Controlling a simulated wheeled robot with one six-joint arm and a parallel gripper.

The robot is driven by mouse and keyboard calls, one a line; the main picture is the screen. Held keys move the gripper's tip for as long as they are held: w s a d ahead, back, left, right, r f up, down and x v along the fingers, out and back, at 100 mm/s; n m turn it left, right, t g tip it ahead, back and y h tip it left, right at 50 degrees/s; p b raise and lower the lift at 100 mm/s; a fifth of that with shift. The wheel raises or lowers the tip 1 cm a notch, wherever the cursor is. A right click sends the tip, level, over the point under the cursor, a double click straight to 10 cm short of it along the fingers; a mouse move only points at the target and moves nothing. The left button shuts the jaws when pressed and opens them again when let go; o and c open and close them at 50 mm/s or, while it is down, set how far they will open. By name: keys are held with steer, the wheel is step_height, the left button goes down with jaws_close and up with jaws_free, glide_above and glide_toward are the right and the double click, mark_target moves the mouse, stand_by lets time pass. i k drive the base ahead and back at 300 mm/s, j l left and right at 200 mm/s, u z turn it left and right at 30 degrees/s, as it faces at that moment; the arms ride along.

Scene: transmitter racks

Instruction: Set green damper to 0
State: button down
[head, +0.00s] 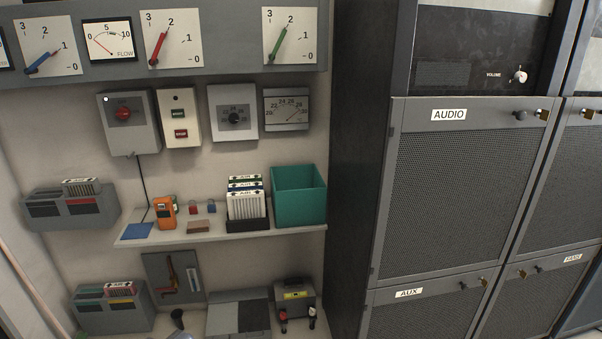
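The green damper is a green lever (278,45) on a white square dial plate (303,45) at the top of the head view, right end of the grey panel. The plate is marked 3, 2, 1 and 0, from upper left round to lower right. The green lever slants up and to the right, its tip close to the 2. My gripper is not in view.
A red lever (159,48) points near 2, and a blue lever (45,61) points near 1. Below are wall control boxes, a shelf (280,229) with filters and a teal bin (299,197). A dark AUDIO rack (455,190) stands right of the panel.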

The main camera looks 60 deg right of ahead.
mark_target(272, 55)
steer(key=z, duration=1.7)
